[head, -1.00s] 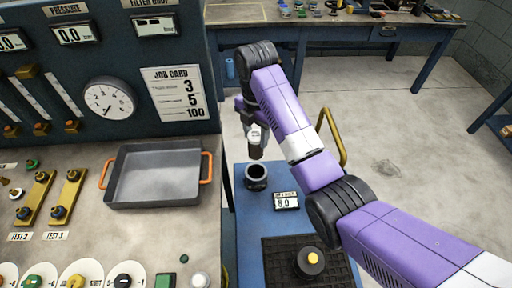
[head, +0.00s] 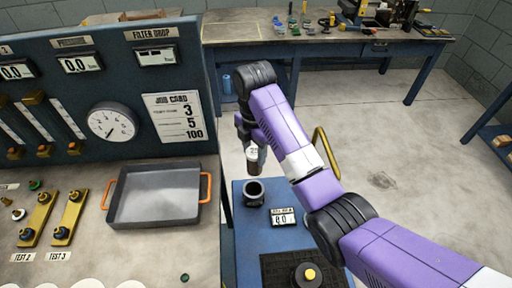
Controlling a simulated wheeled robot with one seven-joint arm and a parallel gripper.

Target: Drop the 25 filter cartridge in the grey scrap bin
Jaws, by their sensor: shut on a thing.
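My gripper (head: 252,146) is shut on the filter cartridge (head: 252,155), which has a pale band with a mark that looks like 25 and a dark lower end. It hangs upright in the air, just above the dark open cup (head: 253,193) on the blue cart as the picture shows it. The gap between cartridge and cup is hard to judge. The fingers are small and partly hidden by my wrist. I see no thing that is clearly a grey scrap bin.
A grey tray (head: 113,207) with orange handles lies empty on the bench at left, before the gauge panel (head: 40,118). The blue cart (head: 243,243) also bears a small display (head: 283,217) and a black mat (head: 270,262). A workbench (head: 310,34) stands behind; floor at right is clear.

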